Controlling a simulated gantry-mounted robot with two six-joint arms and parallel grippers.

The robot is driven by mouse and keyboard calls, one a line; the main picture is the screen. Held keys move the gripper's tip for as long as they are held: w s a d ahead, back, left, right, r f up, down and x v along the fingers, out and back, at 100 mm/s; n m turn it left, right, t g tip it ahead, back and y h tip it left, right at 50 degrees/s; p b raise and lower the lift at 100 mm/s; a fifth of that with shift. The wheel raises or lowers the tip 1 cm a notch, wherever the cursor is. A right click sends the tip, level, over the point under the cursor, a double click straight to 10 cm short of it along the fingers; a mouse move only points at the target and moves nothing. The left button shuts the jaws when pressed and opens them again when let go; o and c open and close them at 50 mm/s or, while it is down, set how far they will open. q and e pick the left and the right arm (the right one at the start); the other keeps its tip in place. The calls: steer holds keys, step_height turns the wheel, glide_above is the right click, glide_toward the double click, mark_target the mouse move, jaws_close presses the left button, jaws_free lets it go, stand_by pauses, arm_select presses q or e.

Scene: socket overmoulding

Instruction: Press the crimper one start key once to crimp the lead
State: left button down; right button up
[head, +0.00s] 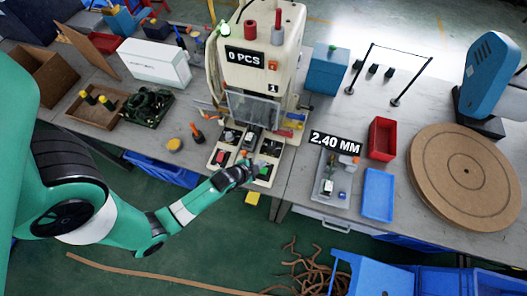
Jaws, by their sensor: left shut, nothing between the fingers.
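The crimper (280,75) is a cream machine at the back middle of the bench, with a display reading "0 PCS" and a "1" label. At its front base is a pale control plate with a reddish key (221,156) at its left and a green key (265,171) at its right. My left gripper (251,167) is shut and empty, with its tip at the right part of this plate, close to the green key. I cannot tell whether it touches the key. The lead is not clearly visible. My right gripper is not in view.
A gauge unit reading "2.40 MM" (335,139), a red bin (382,138) and a blue tray (378,194) stand to the right. A large round wooden disc (465,171) lies further right. A wooden tray (97,106) and an orange-handled tool (196,131) are left of the crimper.

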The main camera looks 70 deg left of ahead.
mark_target(265, 168)
arm_select(q)
steer(key=shift+f+b, duration=1.1)
steer(key=shift+f, duration=0.9)
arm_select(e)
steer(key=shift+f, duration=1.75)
arm_select(q)
steer(key=shift+f, duration=0.4)
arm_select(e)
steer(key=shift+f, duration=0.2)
arm_select(q)
steer(key=shift+f+b, duration=0.55)
steer(key=shift+b, duration=0.1)
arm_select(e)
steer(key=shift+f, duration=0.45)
arm_select(q)
steer(key=shift+r, duration=0.1)
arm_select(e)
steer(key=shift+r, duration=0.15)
arm_select(q)
steer(key=shift+r+p, duration=0.9)
steer(key=shift+p, duration=0.15)
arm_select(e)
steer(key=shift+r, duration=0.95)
arm_select(q)
step_height(265, 168, up, 5)
steer(key=p, duration=0.5)
steer(key=shift+r, duration=0.1)
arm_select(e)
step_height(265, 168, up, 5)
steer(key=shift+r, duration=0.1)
